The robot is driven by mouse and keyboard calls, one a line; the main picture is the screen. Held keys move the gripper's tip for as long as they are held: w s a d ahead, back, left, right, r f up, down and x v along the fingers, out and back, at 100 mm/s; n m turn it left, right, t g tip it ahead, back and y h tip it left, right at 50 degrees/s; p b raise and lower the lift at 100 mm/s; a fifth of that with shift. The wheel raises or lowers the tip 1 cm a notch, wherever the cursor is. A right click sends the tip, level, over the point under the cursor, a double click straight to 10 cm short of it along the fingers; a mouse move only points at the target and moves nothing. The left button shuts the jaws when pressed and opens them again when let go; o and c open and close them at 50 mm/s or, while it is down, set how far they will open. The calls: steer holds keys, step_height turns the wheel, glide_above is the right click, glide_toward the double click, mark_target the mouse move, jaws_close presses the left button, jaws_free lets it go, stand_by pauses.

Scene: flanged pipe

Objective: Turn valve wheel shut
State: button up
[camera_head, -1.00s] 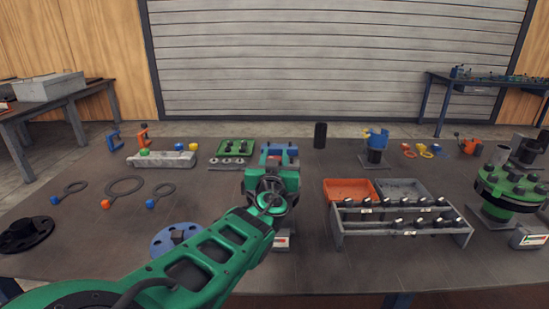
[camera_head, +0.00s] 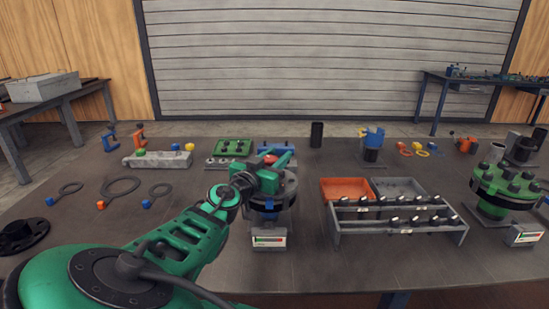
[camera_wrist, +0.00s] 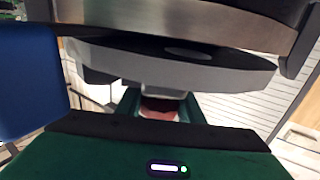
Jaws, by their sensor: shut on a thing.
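My gripper (camera_head: 280,165) comes in from the left above the flange and is shut on the red part. In the wrist view, the red part (camera_wrist: 158,108) shows between my green fingers, beneath a pale grey curved plate (camera_wrist: 170,62). The exact grip on the rim is hidden.
A small gauge box (camera_head: 268,239) sits in front of the valve. A grey bolt rack (camera_head: 400,228) and an orange bin (camera_head: 346,187) stand to the right. A green flanged pipe (camera_head: 503,190) is at far right.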

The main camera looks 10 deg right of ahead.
steer(key=shift+s+d+m+g+h, duration=0.1)
steer(key=shift+m+g+h, duration=0.5)
steer(key=shift+m+h, duration=0.1)
steer(key=o, duration=1.1)
steer(key=v, duration=1)
steer(key=shift+s+a+f, duration=0.1)
steer(key=shift+s+a, duration=0.1)
steer(key=shift+a, duration=0.1)
